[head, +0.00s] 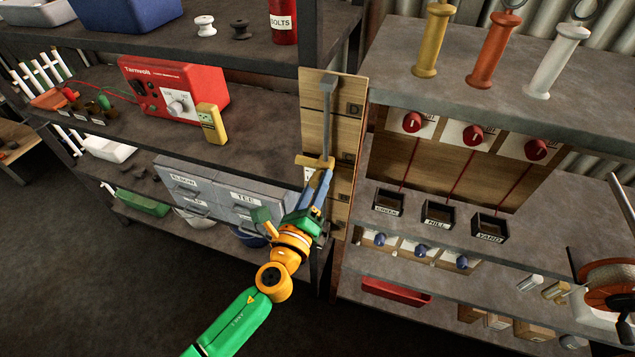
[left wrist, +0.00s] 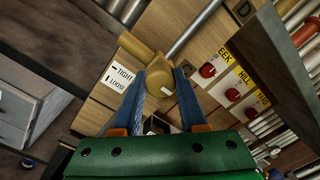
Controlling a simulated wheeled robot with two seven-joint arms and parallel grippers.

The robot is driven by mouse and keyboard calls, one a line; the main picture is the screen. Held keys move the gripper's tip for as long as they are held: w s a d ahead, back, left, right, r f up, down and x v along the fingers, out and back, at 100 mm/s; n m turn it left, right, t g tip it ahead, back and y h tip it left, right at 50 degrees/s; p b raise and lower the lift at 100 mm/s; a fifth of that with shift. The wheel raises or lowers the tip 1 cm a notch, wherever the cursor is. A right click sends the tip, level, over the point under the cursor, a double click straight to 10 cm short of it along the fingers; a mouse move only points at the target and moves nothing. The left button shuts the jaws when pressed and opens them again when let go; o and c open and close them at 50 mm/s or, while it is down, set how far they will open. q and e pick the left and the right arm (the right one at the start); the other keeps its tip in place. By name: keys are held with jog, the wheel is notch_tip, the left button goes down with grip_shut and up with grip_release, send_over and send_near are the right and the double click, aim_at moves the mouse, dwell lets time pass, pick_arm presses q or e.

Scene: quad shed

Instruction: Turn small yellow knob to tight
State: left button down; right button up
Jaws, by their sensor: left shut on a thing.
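The small yellow knob (head: 313,161) is on a wooden panel (head: 345,129) between the two shelf units. In the left wrist view the knob (left wrist: 155,69) has a rounded body and an arm sticking out to the upper left. The blue fingers of my left gripper (head: 319,184) are closed on the knob's body, one on each side, and the gripper shows in the left wrist view (left wrist: 160,85). A white label reading TIGHT (left wrist: 124,72) and LOOSE lies left of the knob. The fingers partly hide the knob. My right gripper is out of view.
A grey metal rod (head: 328,110) runs up from the knob along the panel. A red Tarnwolt box (head: 173,88) and a small yellow meter (head: 211,123) stand on the left shelf. Red dials (head: 412,122) and labelled bins (head: 438,214) are on the right unit.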

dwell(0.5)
pick_arm(q)
jog(key=shift+c, duration=2.2)
grip_release()
jog(key=v, duration=0.7)
jog(key=shift+b, duration=0.4)
jog(key=shift+w+f, duration=0.1)
